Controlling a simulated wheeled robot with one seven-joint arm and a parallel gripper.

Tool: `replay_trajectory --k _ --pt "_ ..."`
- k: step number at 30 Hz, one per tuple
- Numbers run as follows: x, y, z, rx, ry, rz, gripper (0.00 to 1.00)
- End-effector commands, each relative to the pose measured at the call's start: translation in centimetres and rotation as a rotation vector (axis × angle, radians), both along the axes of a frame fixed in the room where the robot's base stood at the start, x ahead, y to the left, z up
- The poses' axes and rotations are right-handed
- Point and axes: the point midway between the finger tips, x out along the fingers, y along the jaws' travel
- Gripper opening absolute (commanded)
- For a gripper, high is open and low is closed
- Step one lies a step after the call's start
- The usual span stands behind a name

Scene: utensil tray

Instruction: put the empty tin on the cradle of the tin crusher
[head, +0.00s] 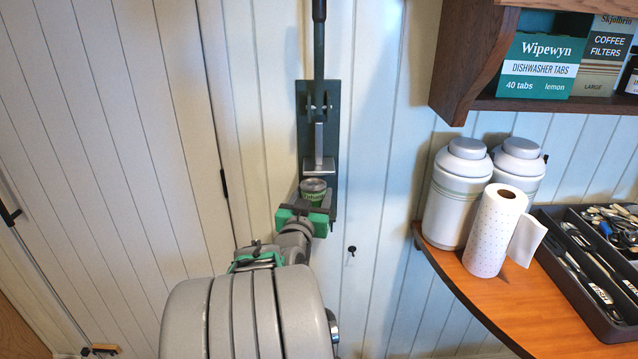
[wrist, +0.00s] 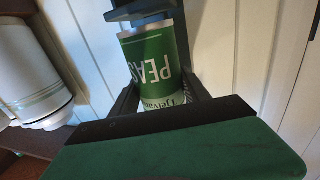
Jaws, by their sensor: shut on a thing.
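The tin (head: 314,187), green with a bare metal top, is upright in my gripper (head: 308,212), in front of the wall-mounted tin crusher (head: 303,118). The crusher's lever points up, and its grey press plate (head: 319,165) is just above the tin. The wrist view is upside down; there the tin (wrist: 152,58) shows a PEAS label between the fingers of my gripper (wrist: 160,92). A dark green part of the crusher, seemingly the cradle (wrist: 145,11), is by the tin's lower end. I cannot tell whether they touch. In the head view the cradle is hidden.
A wooden counter (head: 454,262) on the right holds two canisters (head: 460,195), a paper roll (head: 497,230) and a cutlery tray (head: 577,290). A shelf (head: 560,104) with boxes hangs above. A small hook (head: 351,250) is on the wall right of my gripper. The wall left of the crusher is clear.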

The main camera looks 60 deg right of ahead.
Motion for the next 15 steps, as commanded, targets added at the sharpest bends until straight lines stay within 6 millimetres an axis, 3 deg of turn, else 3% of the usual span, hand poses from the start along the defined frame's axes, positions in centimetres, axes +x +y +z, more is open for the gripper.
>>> replay_trajectory --k 3,8,14,15 --pt "0.4 -2.2 0.1 0.001 0.001 -0.002 0.15" --pt "0.9 -3.6 0.0 -0.001 0.001 0.000 0.15" --pt "1.7 -7.2 0.1 0.001 0.001 -0.002 0.15" --pt "1.8 -7.3 -0.5 0.004 0.004 0.000 0.09"
